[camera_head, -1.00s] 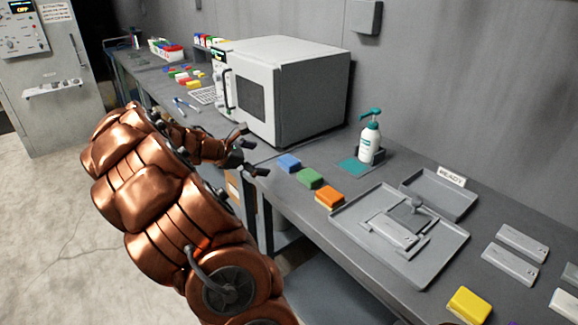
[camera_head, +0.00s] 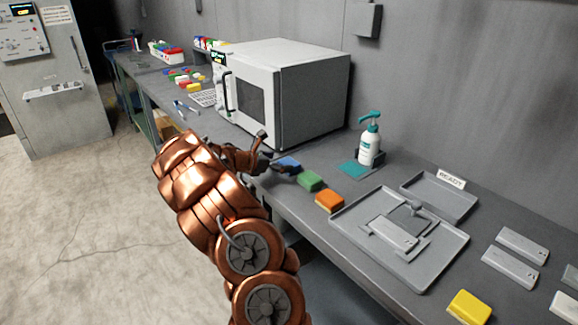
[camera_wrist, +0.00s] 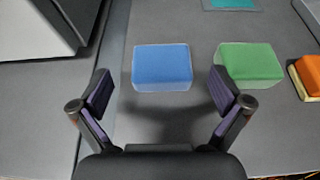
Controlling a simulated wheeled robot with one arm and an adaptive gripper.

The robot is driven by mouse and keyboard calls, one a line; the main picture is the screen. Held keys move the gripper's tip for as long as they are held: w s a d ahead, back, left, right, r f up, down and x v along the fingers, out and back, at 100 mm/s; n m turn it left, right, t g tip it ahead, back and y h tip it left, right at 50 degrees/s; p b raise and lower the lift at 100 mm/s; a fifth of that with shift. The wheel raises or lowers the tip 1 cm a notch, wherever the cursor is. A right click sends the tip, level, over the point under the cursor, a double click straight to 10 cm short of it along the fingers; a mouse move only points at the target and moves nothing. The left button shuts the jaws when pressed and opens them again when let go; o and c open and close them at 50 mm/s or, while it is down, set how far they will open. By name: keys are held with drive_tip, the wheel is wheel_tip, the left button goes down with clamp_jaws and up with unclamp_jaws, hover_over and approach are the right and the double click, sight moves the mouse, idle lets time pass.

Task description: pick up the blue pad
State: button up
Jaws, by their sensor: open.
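The blue pad (camera_wrist: 161,66) lies on the grey bench, just beyond and between my open fingertips in the wrist view. In the head view the blue pad (camera_head: 289,163) is partly hidden by my gripper (camera_head: 275,165). My gripper (camera_wrist: 161,92) is open and empty, with one finger on each side of the pad's near edge. The right fingertip is close to the green pad (camera_wrist: 250,62); I cannot tell if they touch.
An orange pad (camera_head: 329,200) lies right of the green one, before a grey tray (camera_head: 447,262). A white oven (camera_head: 300,85) stands behind left. A pump bottle (camera_head: 369,142) stands on the bench behind the pads. A yellow pad (camera_head: 469,306) lies front right.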

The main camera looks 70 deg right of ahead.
sight(288, 162)
drive_tip(key=shift+p+x, duration=0.6)
drive_tip(key=shift+x, duration=1.65)
drive_tip(key=shift+a+f, duration=0.1)
drive_tip(key=shift+c, duration=0.3)
drive_tip(key=c, duration=1)
